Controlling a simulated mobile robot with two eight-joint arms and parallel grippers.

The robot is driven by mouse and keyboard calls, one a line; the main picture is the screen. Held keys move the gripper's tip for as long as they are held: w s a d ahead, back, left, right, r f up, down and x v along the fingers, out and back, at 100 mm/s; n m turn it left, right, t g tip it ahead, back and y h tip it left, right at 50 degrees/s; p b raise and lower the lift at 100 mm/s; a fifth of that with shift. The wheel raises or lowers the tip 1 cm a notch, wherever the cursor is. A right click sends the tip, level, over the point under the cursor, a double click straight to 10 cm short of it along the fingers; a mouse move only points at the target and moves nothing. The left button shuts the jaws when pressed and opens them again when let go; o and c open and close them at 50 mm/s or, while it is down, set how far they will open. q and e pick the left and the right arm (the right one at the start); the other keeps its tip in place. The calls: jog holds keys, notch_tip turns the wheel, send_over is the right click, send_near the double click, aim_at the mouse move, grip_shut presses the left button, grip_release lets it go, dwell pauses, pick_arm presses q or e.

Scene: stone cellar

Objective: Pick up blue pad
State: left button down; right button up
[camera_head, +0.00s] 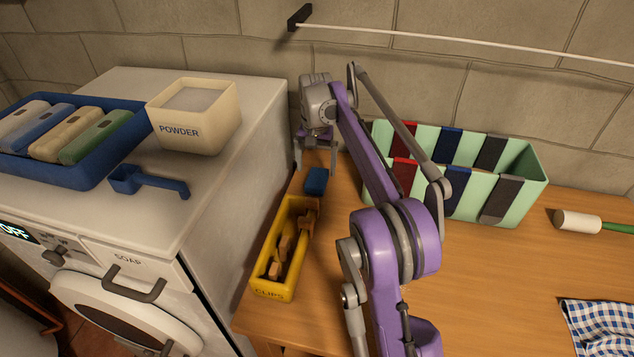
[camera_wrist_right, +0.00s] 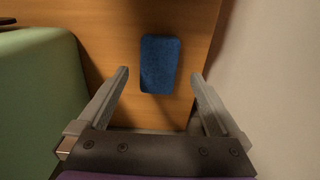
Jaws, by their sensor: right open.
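The blue pad (camera_head: 316,181) lies on the wooden table near its left edge, just behind the yellow clips box. In the right wrist view the blue pad (camera_wrist_right: 159,64) lies flat ahead of my fingers, between their lines and apart from both. My right gripper (camera_head: 316,172) points down over the back left of the table, above and behind the pad. Its two fingers are spread and empty; they also show in the right wrist view (camera_wrist_right: 160,82). My left gripper is not in view.
The yellow clips box (camera_head: 261,291) stands in front of the pad. A washing machine (camera_head: 233,150) rises close on the left, carrying a powder box (camera_head: 194,116) and a blue tray (camera_head: 75,180). A green bin (camera_head: 527,191) with coloured strips stands at the right. A checked cloth (camera_head: 602,328) lies front right.

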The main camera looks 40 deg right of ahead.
aim_at(317, 177)
jog(key=f, duration=0.5)
jog(key=shift+d+b, duration=0.25)
jog(key=shift+b, duration=0.05)
jog(key=c, duration=1.4)
